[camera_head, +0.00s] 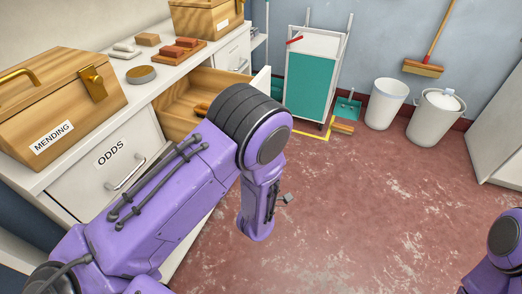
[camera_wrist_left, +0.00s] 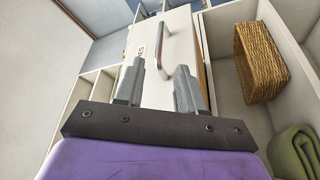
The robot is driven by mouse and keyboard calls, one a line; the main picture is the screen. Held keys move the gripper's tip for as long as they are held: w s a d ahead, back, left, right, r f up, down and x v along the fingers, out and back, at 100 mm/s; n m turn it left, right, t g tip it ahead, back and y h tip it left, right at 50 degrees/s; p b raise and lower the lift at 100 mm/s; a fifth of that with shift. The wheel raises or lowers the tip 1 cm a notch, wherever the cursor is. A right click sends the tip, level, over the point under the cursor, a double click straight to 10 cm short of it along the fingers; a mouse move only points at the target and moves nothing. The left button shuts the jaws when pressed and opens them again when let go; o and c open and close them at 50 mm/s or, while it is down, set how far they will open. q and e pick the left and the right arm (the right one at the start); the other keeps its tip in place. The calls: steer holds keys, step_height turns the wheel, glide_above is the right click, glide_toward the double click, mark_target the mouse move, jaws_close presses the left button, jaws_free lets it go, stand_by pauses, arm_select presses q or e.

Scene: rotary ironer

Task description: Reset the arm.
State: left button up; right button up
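My left arm (camera_head: 160,210) reaches in from the left across the front of the counter, bent at the elbow, with its forearm hanging down over the floor. Its gripper is not clearly visible in the head view. In the wrist view my left gripper (camera_wrist_left: 158,80) is open, its two grey fingers apart with nothing held between them. Beyond the fingers is a white drawer front (camera_wrist_left: 165,85) with a grey bar handle (camera_wrist_left: 162,47) and a partly hidden label. Only a purple part of my right arm (camera_head: 503,245) shows at the lower right; its gripper is out of view.
An open wooden drawer (camera_head: 180,101) juts out behind my left arm. Below the MENDING box (camera_head: 62,105) is the ODDS drawer (camera_head: 92,178). A wicker basket (camera_wrist_left: 262,62) and green roll (camera_wrist_left: 295,150) sit in shelving. The red floor (camera_head: 370,210) is clear; bins (camera_head: 386,105) stand behind.

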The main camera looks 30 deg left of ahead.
arm_select(q)
steer(key=s+a+f+m+g+h+p, duration=0.35)
steer(key=s+f+m+g, duration=0.5)
steer(key=f, duration=0.35)
steer(key=s+a+f+g+p, duration=0.1)
steer(key=s+g+p, duration=0.1)
steer(key=s, duration=0.9)
steer(key=s+a+f+g+p, duration=0.2)
steer(key=s+g, duration=0.3)
steer(key=s, duration=0.6)
steer(key=shift+s+a+m+h+p, duration=0.15)
steer(key=shift+a+m+h+p, duration=0.2)
steer(key=shift+p, duration=0.35)
steer(key=shift+d, duration=0.1)
